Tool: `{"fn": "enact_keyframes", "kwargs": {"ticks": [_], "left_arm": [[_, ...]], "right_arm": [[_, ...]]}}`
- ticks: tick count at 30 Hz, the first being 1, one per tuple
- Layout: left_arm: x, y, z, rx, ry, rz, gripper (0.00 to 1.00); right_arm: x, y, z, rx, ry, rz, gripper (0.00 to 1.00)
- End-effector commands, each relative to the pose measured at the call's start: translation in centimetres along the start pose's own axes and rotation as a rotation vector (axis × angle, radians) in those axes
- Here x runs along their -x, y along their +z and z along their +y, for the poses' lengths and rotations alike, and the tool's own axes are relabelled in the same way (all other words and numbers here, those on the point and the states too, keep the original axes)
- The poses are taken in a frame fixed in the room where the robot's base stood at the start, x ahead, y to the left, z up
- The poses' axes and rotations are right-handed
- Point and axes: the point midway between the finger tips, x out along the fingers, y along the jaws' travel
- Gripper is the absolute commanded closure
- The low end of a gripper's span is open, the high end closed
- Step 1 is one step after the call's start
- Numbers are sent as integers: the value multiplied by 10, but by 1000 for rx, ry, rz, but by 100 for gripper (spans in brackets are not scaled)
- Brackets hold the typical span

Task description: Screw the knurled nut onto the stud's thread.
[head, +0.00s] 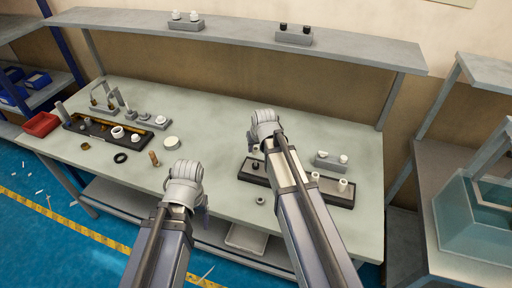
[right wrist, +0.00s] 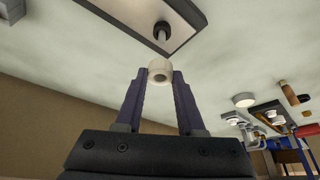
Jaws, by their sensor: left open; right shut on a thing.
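A pale knurled nut (right wrist: 160,72) with a round hole sits between the fingertips of my right gripper (right wrist: 157,80), which is shut on it. A light stud (right wrist: 165,42) rises from a dark collar on a dark plate (right wrist: 190,14), just past the nut in the right wrist view. The nut is close to the stud's end and roughly in line with it; I cannot tell whether the threads touch. In the head view my right gripper (head: 266,138) is over the dark plate (head: 341,203), its fingertips and the nut hidden. My left gripper (head: 204,200) is open near the table's front, fingers mostly hidden.
A dark tray with parts (head: 105,131), a red bin (head: 40,124), a black ring (head: 120,158), a white disc (head: 171,142) and a brown cylinder (head: 153,158) are at left. A grey block with white knobs (head: 331,163) stands right. The table's middle is clear.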

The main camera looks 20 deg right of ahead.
Motion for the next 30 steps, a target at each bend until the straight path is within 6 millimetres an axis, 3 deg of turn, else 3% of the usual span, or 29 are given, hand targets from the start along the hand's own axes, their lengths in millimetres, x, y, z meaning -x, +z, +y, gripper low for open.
{"fn": "enact_keyframes", "kwargs": {"ticks": [1,10,30], "left_arm": [[-10,-1,1,0,0,0,31],[-34,-2,3,1,0,0,31],[-36,-2,3,1,0,0,31]], "right_arm": [[-9,4,0,0,0,0,100],[-31,14,0,0,0,0,100],[-33,15,0,0,0,0,100]]}}
